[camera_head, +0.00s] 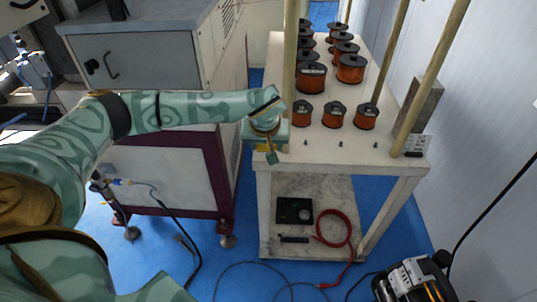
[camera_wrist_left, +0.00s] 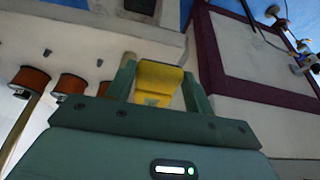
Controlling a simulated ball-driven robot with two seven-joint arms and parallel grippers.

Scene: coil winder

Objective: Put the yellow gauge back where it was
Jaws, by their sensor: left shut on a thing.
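The yellow gauge (camera_wrist_left: 158,78) shows in the left wrist view, between the two green fingers of my left gripper (camera_wrist_left: 156,88). The fingers are shut on its sides. In the head view my left gripper (camera_head: 269,148) is at the near left corner of the white table (camera_head: 290,158), beside the front edge. There the gauge is mostly hidden by the gripper and wrist. The gap between gauge and table cannot be told. My right gripper is not in view.
Several copper wire spools (camera_head: 311,78) stand on the table, with upright poles (camera_head: 391,50) among them. A grey cabinet machine (camera_head: 150,60) is at left. A black box (camera_head: 294,211) and red hose (camera_head: 335,228) lie on the lower shelf. The table's front strip holds small pegs.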

